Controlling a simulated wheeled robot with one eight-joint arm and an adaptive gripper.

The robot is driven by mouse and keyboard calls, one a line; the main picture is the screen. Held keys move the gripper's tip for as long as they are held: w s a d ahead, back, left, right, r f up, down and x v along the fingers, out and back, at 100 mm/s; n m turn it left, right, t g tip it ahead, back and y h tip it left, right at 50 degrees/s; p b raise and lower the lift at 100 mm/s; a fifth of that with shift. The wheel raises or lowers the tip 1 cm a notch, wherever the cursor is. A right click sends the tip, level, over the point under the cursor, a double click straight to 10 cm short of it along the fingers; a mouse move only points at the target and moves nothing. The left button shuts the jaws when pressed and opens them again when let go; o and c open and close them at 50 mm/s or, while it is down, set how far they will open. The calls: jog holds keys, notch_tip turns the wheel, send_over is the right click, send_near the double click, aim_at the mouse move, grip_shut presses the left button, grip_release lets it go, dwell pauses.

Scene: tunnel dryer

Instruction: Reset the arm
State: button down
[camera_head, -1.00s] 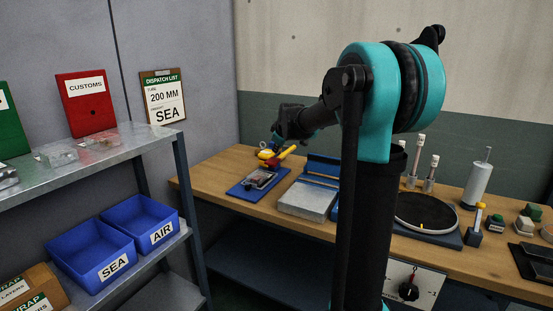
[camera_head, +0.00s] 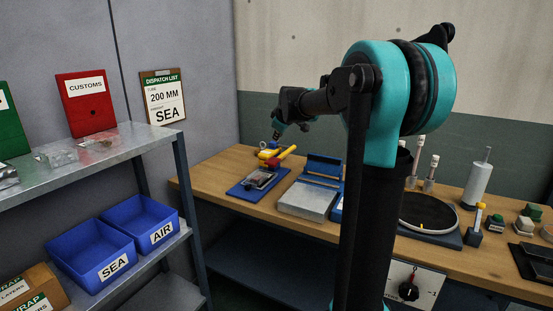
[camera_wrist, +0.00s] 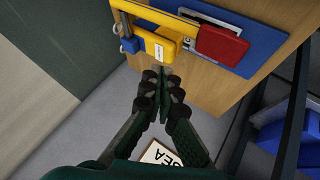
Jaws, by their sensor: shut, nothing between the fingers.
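My arm reaches over the far left part of the wooden bench in the head view. My gripper (camera_wrist: 172,82) shows in the wrist view with its dark fingers together and nothing between them. In the head view its end (camera_head: 276,134) hangs above a yellow and red item (camera_head: 272,156) at the back of the bench, apart from it.
A blue mat (camera_head: 238,190) with a dark device and a grey plate (camera_head: 305,202) lie on the bench (camera_head: 205,172). A round turntable (camera_head: 428,212) and several small items stand right. A metal shelf (camera_head: 120,143) at left holds blue SEA (camera_head: 92,253) and AIR (camera_head: 140,224) bins below.

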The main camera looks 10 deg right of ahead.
dwell(0.3)
jog(key=s+d+f+m+g, duration=0.1)
jog(key=s+f+m, duration=0.2)
jog(key=s+f, duration=0.6)
jog(key=s+d+f+m+g, duration=0.1)
jog(key=s+f, duration=0.8)
jog(key=s, duration=0.9)
jog(key=s+d+f+m+g+h, duration=0.1)
jog(key=s+d+f+m+g, duration=0.1)
jog(key=s+f+m, duration=0.4)
jog(key=s+f, duration=0.4)
jog(key=s, duration=0.4)
jog(key=shift+g, duration=0.3)
